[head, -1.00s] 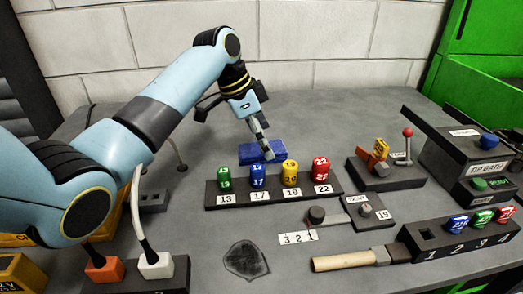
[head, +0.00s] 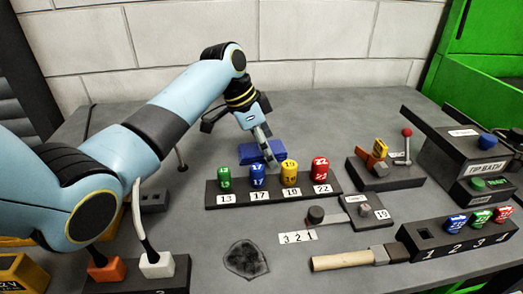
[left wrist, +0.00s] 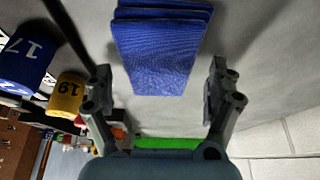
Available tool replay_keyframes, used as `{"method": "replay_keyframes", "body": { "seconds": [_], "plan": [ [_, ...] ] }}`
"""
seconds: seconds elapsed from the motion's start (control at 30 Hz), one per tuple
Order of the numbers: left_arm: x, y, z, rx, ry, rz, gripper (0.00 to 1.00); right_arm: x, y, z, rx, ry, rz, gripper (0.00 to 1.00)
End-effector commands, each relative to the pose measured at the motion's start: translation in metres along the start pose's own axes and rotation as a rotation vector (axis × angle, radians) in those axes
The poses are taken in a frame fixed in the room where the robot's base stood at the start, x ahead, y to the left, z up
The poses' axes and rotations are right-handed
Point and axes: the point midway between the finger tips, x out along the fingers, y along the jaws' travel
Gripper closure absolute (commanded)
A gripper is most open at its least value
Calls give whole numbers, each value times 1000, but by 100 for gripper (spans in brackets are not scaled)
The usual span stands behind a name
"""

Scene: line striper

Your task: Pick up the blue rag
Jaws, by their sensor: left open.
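The blue rag (head: 252,153) lies folded on the grey bench, just behind the row of numbered bottles. In the left wrist view the rag (left wrist: 155,55) shows as a stack of flat blue layers at the top centre. My left gripper (head: 270,150) is over the rag in the head view and partly covers it. In the left wrist view the left gripper (left wrist: 160,88) is open, with one finger on each side of the rag's near end and nothing held. Whether the fingers touch the rag cannot be told. My right gripper is not in view.
A dark rack (head: 210,195) holds green, blue, yellow and red bottles close in front of the rag. A lever unit (head: 385,180) stands to the right. A wooden-handled tool (head: 345,262) lies in front. The bench behind the rag is clear up to the wall.

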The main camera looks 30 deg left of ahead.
Motion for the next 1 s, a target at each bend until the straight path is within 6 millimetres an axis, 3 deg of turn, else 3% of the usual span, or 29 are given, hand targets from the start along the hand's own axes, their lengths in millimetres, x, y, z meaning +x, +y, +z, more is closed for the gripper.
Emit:
{"method": "replay_keyframes", "body": {
  "seconds": [0.2,0.63,1.0],
  "plan": [
    [0,0,0,0,0,1,12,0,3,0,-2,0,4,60],
    [2,2,1,-2,-2,7,66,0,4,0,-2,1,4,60],
    [4,4,2,-4,-4,14,66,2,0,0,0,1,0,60]
  ]
}}
